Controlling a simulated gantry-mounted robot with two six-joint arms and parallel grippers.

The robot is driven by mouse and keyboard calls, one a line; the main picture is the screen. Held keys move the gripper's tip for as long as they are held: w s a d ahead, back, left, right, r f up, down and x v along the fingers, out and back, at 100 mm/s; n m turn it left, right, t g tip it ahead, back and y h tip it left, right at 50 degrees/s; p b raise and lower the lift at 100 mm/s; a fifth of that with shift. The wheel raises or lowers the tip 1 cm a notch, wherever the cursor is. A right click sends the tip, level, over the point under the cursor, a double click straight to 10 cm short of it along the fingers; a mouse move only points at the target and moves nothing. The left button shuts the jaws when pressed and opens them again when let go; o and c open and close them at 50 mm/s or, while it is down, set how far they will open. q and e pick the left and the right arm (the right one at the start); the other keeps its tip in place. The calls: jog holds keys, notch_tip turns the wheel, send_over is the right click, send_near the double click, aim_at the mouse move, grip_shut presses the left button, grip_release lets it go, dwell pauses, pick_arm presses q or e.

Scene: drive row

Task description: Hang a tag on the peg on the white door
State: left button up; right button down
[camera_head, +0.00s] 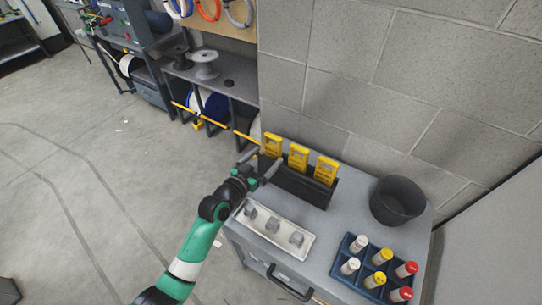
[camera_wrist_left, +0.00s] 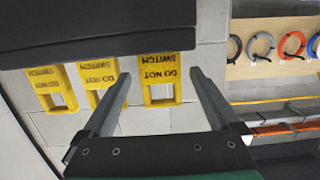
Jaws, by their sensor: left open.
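Three yellow tags stand in a row in a black holder (camera_head: 298,186) on the grey cabinet top: the left tag (camera_head: 273,145), the middle tag (camera_head: 298,156) and the right tag (camera_head: 326,170). My left gripper (camera_head: 259,166) is open and empty close to the left tag. In the left wrist view the tags appear upside down, reading "DO NOT SWITCH". There, one tag (camera_wrist_left: 160,88) appears between the spread fingers; I cannot tell how far beyond the fingertips it is. My right gripper is not in view. I cannot make out a peg or surely identify the white door.
On the cabinet top stand a white tray (camera_head: 253,228) with several grey pieces, a dark bin (camera_head: 398,201) and a blue crate (camera_head: 358,283) of capped bottles. A block wall (camera_head: 370,75) rises behind. A pale panel (camera_head: 490,245) is at the right. Open floor lies left.

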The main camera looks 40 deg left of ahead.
aim_at(272, 151)
pick_arm(q)
jog(key=b+x, duration=0.2)
jog(key=x, duration=0.1)
jog(key=shift+w+f, duration=0.1)
jog(key=shift+f, duration=0.05)
jog(key=shift+w, duration=0.4)
jog(key=c, duration=1.2)
jog(key=shift+a+r+p, duration=0.1)
jog(key=shift+r+p, duration=1.75)
jog(key=shift+r, duration=0.6)
